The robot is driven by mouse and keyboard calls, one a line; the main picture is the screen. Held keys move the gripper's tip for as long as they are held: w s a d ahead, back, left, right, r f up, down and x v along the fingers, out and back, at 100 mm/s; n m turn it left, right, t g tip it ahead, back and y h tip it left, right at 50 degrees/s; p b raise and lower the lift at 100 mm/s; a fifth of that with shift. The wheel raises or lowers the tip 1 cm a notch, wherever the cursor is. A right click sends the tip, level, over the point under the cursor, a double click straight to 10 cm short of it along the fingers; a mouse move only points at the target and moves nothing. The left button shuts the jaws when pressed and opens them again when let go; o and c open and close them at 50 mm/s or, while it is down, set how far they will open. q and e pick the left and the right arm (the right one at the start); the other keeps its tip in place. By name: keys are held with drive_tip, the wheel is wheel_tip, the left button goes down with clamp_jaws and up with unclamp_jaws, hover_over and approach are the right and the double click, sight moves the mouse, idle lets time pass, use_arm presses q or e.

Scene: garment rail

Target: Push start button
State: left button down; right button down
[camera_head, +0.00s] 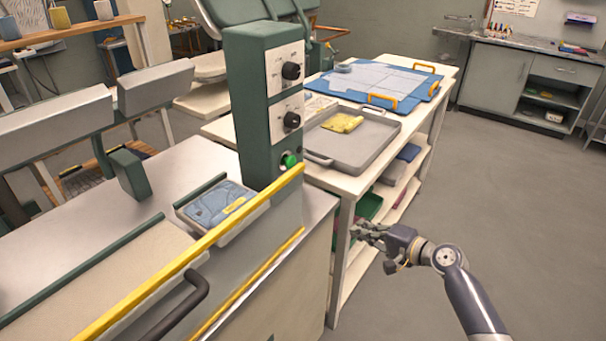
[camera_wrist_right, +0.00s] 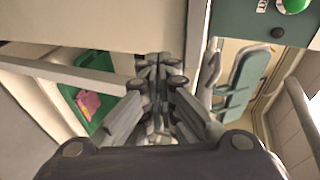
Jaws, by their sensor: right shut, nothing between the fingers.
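The green start button (camera_head: 289,160) sits low on the front of the dark green control column (camera_head: 258,120), below two black knobs. In the right wrist view the green button (camera_wrist_right: 293,4) shows at the top right edge, partly cut off. My right gripper (camera_head: 357,231) is in front of the white table's leg, to the right of the column and lower than the button, apart from it. In the right wrist view its fingers (camera_wrist_right: 158,70) are shut together with nothing between them. My left gripper is not in view.
A yellow rail (camera_head: 200,250) runs along the machine's front, close below the button. A white table (camera_head: 345,185) holds a grey tray (camera_head: 375,152) with a yellow cloth and a blue mat (camera_head: 360,68). A green bin (camera_wrist_right: 90,97) stands underneath. The floor at right is clear.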

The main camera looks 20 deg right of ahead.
drive_tip(key=a+r+y+b, duration=0.1)
drive_tip(key=a+r+y, duration=0.1)
drive_tip(key=r, duration=0.6)
drive_tip(key=a+r+n+t+y, duration=0.1)
drive_tip(key=a+r+y, duration=0.1)
drive_tip(key=r, duration=0.6)
drive_tip(key=shift+s+y+b, duration=0.3)
drive_tip(key=shift+s+b, duration=0.05)
drive_tip(key=shift+s, duration=0.1)
drive_tip(key=shift+r, duration=0.1)
drive_tip(key=p, duration=0.3)
approach(296, 161)
drive_tip(key=x, duration=0.5)
drive_tip(key=shift+w+a+r, duration=0.1)
drive_tip(key=shift+w, duration=0.05)
drive_tip(key=shift+p+x, duration=0.3)
drive_tip(key=shift+x, duration=0.55)
